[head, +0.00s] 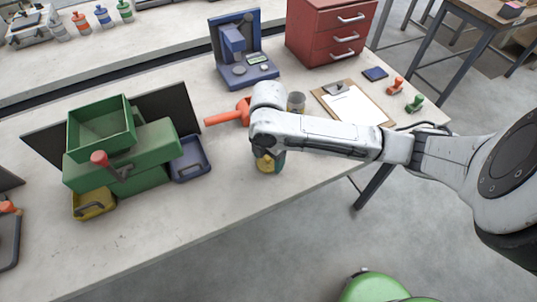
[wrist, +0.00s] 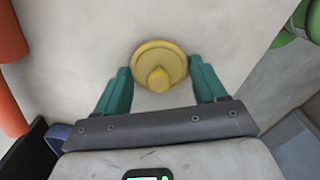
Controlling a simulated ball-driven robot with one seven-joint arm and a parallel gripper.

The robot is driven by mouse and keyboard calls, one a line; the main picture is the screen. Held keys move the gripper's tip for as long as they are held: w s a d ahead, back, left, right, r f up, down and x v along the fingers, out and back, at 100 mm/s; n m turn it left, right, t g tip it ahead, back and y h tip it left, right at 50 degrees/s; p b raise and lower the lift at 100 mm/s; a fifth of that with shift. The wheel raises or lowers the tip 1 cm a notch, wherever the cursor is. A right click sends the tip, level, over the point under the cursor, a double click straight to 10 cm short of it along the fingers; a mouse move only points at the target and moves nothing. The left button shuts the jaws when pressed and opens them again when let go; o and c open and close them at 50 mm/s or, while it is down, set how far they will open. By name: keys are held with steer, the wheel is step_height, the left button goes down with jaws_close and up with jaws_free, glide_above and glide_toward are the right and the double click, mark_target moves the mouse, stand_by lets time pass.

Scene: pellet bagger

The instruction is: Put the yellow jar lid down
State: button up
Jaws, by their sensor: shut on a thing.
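The yellow jar lid (wrist: 158,66) is a round disc with a raised knob, seen knob-up in the wrist view. In the head view the lid (head: 265,164) shows below the end of my arm, over the front part of the bench. My gripper (head: 271,159) has teal fingers, and in the wrist view they (wrist: 160,72) are closed on the lid's two sides. The lid is between the fingertips. I cannot tell whether its underside touches the bench top.
The pale bench (head: 225,205) is bare in front and left of the lid. A green machine (head: 150,150) with a blue tray (head: 189,160) stands left. An orange-red handled thing (head: 228,116), a grey jar (head: 296,101) and a clipboard (head: 352,105) lie behind my gripper.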

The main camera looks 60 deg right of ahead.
steer(key=o, duration=1)
step_height(320, 180, up, 12)
steer(key=shift+b, duration=0.35)
steer(key=shift+s, duration=0.15)
stand_by(0.4)
